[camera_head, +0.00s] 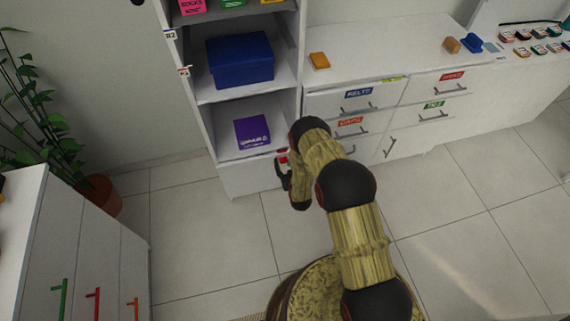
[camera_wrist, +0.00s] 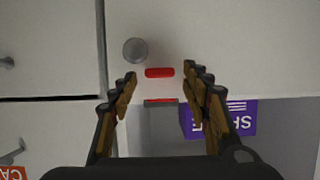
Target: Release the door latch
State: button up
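In the wrist view, a short red bar (camera_wrist: 160,72), which may be the latch, sits on a white panel (camera_wrist: 225,35), with a thinner red strip (camera_wrist: 161,100) at the panel's edge below it. A round grey knob (camera_wrist: 135,50) is beside the bar. My gripper (camera_wrist: 165,80) is open, with one finger on each side of the red parts and nothing visibly held. Whether the fingers touch the panel is unclear. In the head view, my gripper (camera_head: 283,170) is at the lower right of the open wardrobe (camera_head: 204,115), near a small red part (camera_head: 282,157).
A purple box (camera_head: 252,131) stands on the lower shelf and a blue box (camera_head: 240,60) above it. White drawers (camera_head: 375,100) adjoin on the right. A potted plant (camera_head: 100,195) and a white cabinet (camera_head: 85,245) are at left. The tiled floor (camera_head: 205,235) between is clear.

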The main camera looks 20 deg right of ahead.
aim_at(284, 160)
jog(key=shift+c, duration=1.2)
jog(key=c, duration=0.9)
jog(key=shift+r, duration=0.15)
jog(key=shift+s+r+g+p, duration=0.1)
jog(key=shift+r+g+p, duration=0.45)
jog(key=shift+g+p, duration=0.4)
jog(key=r+g+p, duration=0.1)
jog(key=g+p, duration=0.2)
jog(key=shift+r, duration=0.35)
jog(key=g, duration=0.1)
jog(key=r+g, duration=0.1)
jog(key=g, duration=0.1)
jog(key=g+p, duration=0.1)
jog(key=shift+r, duration=0.25)
jog(key=shift+w+r+g, duration=0.3)
jog(key=shift+g, duration=0.65)
jog(key=shift+r, duration=0.1)
